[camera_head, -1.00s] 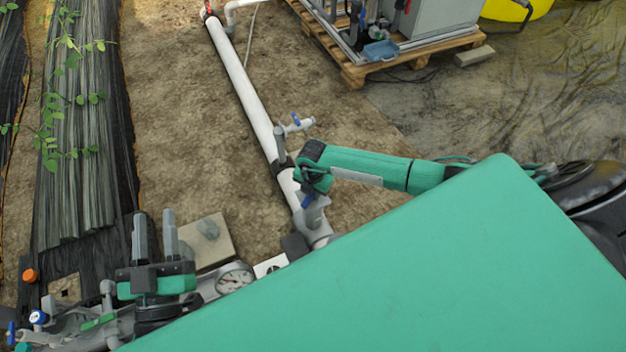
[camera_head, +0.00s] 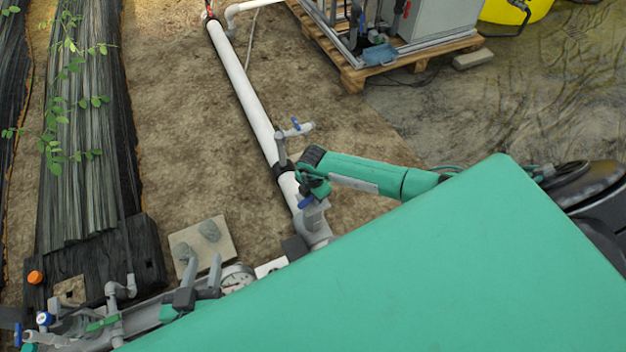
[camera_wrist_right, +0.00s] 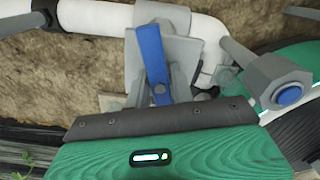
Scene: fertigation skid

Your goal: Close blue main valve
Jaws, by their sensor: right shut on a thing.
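The blue main valve's lever (camera_head: 306,202) sits on a grey fitting (camera_head: 317,224) at the near end of the white pipe. In the right wrist view, the blue lever (camera_wrist_right: 152,55) stands between the grey fingers of my right gripper (camera_wrist_right: 160,82), which is shut on it. The lever's lower part is hidden by the gripper body. In the head view, my right gripper (camera_head: 312,190) is over the valve, its fingertips mostly hidden. My left gripper (camera_head: 204,270) is empty, its two fingers apart, near the pressure gauge (camera_head: 236,277); its base is hidden behind a green panel of mine.
A small valve with a blue handle (camera_head: 296,123) rises from the white pipe (camera_head: 245,85) just beyond my right gripper. A stone slab (camera_head: 222,236) lies beside the gauge. A pallet (camera_head: 350,78) with equipment stands at the back. Bare soil lies left of the pipe.

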